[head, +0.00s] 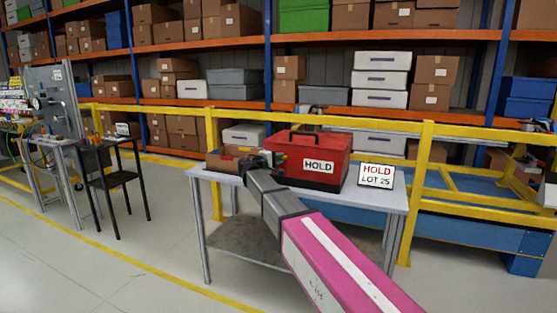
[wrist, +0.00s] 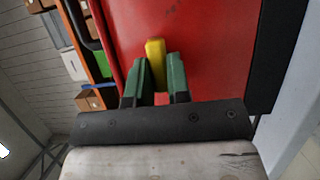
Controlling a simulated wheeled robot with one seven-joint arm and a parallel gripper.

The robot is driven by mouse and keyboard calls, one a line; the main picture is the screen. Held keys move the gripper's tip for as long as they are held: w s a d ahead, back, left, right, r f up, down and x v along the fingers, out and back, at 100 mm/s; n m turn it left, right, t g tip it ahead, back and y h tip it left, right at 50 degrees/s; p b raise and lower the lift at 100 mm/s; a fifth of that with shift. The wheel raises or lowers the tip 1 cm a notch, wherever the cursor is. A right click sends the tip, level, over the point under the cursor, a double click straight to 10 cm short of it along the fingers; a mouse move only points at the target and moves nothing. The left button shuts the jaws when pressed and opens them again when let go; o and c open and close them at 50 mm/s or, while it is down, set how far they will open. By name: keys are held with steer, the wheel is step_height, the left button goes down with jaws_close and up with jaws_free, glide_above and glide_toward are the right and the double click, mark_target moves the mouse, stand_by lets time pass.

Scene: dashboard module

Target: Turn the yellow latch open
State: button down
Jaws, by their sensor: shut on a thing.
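The yellow latch (wrist: 155,60) sticks out from the red face of the toolbox (wrist: 210,50) in the wrist view. My gripper (wrist: 157,75) has its green fingers on both sides of the latch and is shut on it. In the head view the red toolbox (head: 325,160), with a dark handle and a HOLD label, stands on the table. My gripper (head: 280,160) is at the left part of the box. The latch is hidden there behind my gripper.
The toolbox stands on a grey table (head: 378,197) beside a HOLD LOT 25 sign (head: 376,177). A brown carton (head: 228,160) lies to its left. A yellow railing (head: 420,190) and loaded shelves are behind. The floor at the left front is clear.

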steer(key=shift+w, duration=0.1)
steer(key=c, duration=1.1)
jaws_free()
steer(key=shift+d, duration=0.1)
steer(key=v, duration=1)
steer(key=shift+s+a, duration=0.25)
steer(key=shift+a, duration=0.05)
